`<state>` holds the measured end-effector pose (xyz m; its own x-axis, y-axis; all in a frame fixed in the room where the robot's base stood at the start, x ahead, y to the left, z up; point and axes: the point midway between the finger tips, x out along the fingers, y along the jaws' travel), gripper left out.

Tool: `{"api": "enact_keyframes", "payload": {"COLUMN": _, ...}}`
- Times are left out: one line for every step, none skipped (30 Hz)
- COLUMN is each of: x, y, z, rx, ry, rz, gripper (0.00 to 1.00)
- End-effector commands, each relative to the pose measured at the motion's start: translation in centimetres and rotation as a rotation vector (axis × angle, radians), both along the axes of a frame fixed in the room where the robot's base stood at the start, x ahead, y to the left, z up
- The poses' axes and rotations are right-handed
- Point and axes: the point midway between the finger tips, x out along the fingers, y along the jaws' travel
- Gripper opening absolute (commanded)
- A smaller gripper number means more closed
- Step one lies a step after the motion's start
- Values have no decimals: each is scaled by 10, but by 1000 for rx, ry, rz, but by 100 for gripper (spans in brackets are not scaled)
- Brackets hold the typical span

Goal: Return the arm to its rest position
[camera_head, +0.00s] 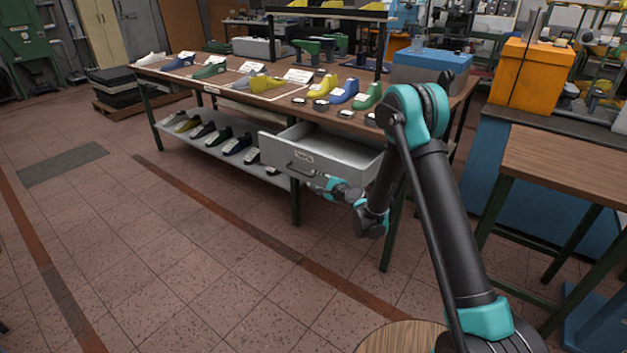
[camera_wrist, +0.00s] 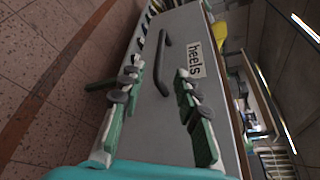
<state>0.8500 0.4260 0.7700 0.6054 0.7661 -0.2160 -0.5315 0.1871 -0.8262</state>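My arm reaches out from the lower right in the head view. My gripper (camera_head: 318,182) is in front of a pulled-out grey drawer (camera_head: 342,150) under the long workbench, near the right end of its dark handle (camera_head: 300,169). In the wrist view, my gripper (camera_wrist: 158,72) has its two green fingers spread apart with nothing between the pads. The handle (camera_wrist: 164,62) lies beyond the fingertips, against the drawer front (camera_wrist: 150,115). A label reading "heels" (camera_wrist: 195,60) is beside the handle. The fingers look apart from the handle.
The workbench (camera_head: 228,88) holds several coloured shoe lasts and small dark round pieces. A lower shelf (camera_head: 215,150) carries more lasts. A brown-topped table (camera_head: 565,165) and an orange box (camera_head: 530,75) stand at right. The tiled floor (camera_head: 170,250) at left is free.

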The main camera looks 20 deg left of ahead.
Motion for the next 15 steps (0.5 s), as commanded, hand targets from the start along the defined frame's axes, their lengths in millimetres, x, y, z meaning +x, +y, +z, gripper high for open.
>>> {"api": "enact_keyframes", "payload": {"x": 0, "y": 0, "z": 0, "rx": 0, "ry": 0, "rz": 0, "gripper": 32}}
{"api": "enact_keyframes", "payload": {"x": 0, "y": 0, "z": 0, "rx": 0, "ry": 0, "rz": 0, "gripper": 32}}
{"api": "enact_keyframes", "payload": {"x": 0, "y": 0, "z": 0, "rx": 0, "ry": 0, "rz": 0, "gripper": 32}}
{"api": "enact_keyframes", "payload": {"x": 0, "y": 0, "z": 0, "rx": 0, "ry": 0, "rz": 0, "gripper": 32}}
{"api": "enact_keyframes", "payload": {"x": 0, "y": -1, "z": 1, "rx": -2, "ry": -1, "rz": 0, "gripper": 32}}
{"api": "enact_keyframes", "payload": {"x": 0, "y": -2, "z": 2, "rx": -9, "ry": -4, "rz": 1, "gripper": 32}}
{"api": "enact_keyframes", "payload": {"x": 0, "y": -4, "z": 4, "rx": -17, "ry": -8, "rz": 3, "gripper": 32}}
{"api": "enact_keyframes", "payload": {"x": 0, "y": -7, "z": 7, "rx": -28, "ry": -16, "rz": 5, "gripper": 32}}
{"api": "enact_keyframes", "payload": {"x": 0, "y": -13, "z": 12, "rx": -50, "ry": -28, "rz": 7, "gripper": 32}}
{"api": "enact_keyframes", "payload": {"x": -1, "y": -19, "z": 16, "rx": -71, "ry": -39, "rz": 11, "gripper": 32}}
{"api": "enact_keyframes", "payload": {"x": -2, "y": -24, "z": 21, "rx": -96, "ry": -51, "rz": 17, "gripper": 32}}
{"api": "enact_keyframes", "payload": {"x": -4, "y": -34, "z": 29, "rx": -133, "ry": -70, "rz": 25, "gripper": 32}}
{"api": "enact_keyframes", "payload": {"x": -5, "y": -42, "z": 34, "rx": -165, "ry": -86, "rz": 31, "gripper": 32}}
{"api": "enact_keyframes", "payload": {"x": -8, "y": -51, "z": 40, "rx": -200, "ry": -103, "rz": 40, "gripper": 32}}
{"api": "enact_keyframes", "payload": {"x": -11, "y": -62, "z": 47, "rx": -247, "ry": -123, "rz": 51, "gripper": 32}}
